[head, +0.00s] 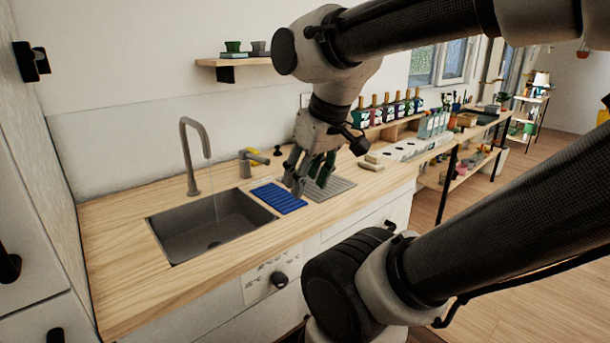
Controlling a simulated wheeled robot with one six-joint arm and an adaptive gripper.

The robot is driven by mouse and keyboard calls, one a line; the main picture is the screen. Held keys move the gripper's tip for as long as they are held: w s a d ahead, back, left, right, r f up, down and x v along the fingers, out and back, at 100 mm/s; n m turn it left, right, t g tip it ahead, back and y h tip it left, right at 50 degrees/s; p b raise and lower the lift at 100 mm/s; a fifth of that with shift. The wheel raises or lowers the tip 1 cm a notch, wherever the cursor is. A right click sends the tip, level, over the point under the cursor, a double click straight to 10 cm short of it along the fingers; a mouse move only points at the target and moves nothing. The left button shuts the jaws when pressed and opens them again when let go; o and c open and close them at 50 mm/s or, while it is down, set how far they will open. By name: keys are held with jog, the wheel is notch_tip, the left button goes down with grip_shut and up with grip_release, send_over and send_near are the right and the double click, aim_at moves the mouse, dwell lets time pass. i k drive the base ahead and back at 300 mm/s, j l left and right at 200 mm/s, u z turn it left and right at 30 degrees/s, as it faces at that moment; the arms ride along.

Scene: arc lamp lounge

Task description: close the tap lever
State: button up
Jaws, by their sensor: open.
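A grey gooseneck tap (188,150) stands behind the sink (165,235). A thin stream of water (214,190) runs from its spout into the basin. To the right of the spout a short post carries the tap lever (257,158), a stubby handle with yellow on it that points to the right. My gripper (306,182) points down over the counter, to the right of the lever and apart from it. Its fingers are spread and nothing shows between them.
A blue ribbed mat (278,197) and a grey ribbed drainer (328,187) lie by the gripper. A small black knob (277,150) stands behind the lever. Several bottles (388,110) line the back right. The wooden counter (105,240) is bare at left.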

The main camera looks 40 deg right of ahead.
aim_at(244, 154)
jog(key=i+l, duration=0.15)
jog(key=l, duration=0.2)
jog(key=i+l, duration=0.15)
jog(key=l, duration=0.25)
jog(key=i+l, duration=0.1)
jog(key=l, duration=0.25)
jog(key=i+u, duration=0.05)
